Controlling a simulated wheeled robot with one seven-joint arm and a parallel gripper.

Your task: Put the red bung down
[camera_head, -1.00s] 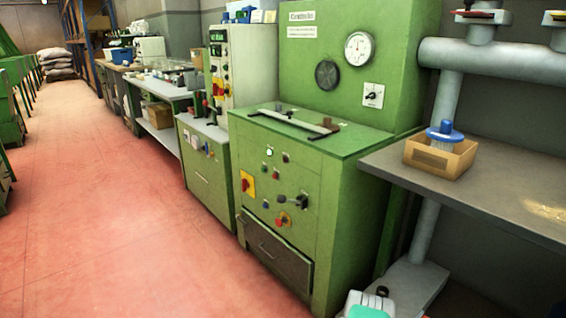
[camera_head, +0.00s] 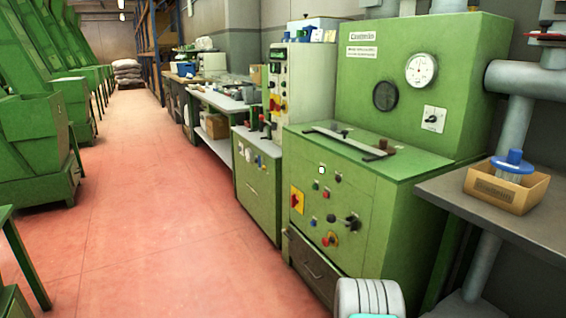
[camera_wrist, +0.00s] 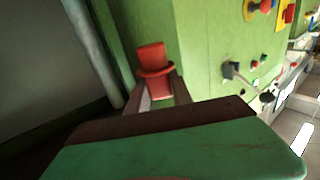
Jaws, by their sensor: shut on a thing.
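The red bung (camera_wrist: 152,58) shows in the wrist view, upright in the picture, with a wider rim around its middle. My gripper (camera_wrist: 160,88) is shut on its lower part, one finger on each side. The bung is held in front of a green machine side and appears clear of any surface. In the head view the bung and the fingers are out of sight; only a white ribbed part of my arm shows at the bottom edge.
At right, a grey bench (camera_head: 500,222) carries a cardboard box (camera_head: 498,200) with a blue-topped item. Green machines (camera_head: 35,150) line the left. The red floor (camera_head: 140,230) between is clear.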

